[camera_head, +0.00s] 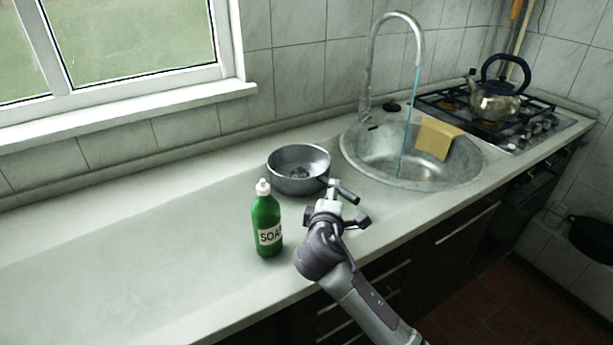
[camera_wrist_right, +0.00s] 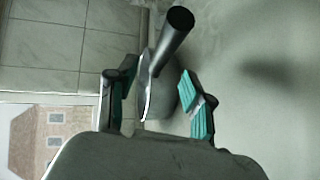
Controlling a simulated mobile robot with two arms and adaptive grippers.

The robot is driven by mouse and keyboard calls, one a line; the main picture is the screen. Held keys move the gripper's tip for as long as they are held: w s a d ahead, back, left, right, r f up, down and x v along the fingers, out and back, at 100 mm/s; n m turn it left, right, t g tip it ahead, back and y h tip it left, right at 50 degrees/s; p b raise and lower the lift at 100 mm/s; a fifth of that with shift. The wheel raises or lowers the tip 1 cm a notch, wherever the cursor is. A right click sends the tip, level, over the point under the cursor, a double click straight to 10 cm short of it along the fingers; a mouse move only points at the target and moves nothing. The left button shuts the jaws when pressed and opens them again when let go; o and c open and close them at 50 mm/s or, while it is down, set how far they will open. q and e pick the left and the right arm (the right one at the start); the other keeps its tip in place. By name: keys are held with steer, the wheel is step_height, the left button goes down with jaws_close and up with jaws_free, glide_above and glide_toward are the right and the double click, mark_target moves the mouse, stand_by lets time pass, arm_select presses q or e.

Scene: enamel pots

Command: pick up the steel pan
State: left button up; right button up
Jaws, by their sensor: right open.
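The steel pan (camera_head: 287,184), a round grey pan with a dark handle, stands on the counter left of the sink. Its handle points right and toward the front. My right gripper (camera_head: 338,203) is at the handle side of the pan, low over the counter. In the right wrist view, the right gripper (camera_wrist_right: 157,88) is open, with teal pads on its fingers. The steel pan's handle (camera_wrist_right: 174,38) and part of its wall show between and beyond the fingers. I cannot tell whether a finger touches the pan. My left gripper is not in view.
A green soap bottle (camera_head: 266,222) stands upright just left of my right gripper. A kettle (camera_head: 494,103) stands on the stove. The counter's left side is clear.

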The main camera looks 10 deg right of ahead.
mark_target(315, 178)
steer(key=x, duration=0.4)
steer(key=shift+w+d, duration=0.2)
steer(key=shift+d, duration=0.05)
steer(key=shift+c, duration=0.4)
jaws_close()
steer(key=shift+r, duration=0.15)
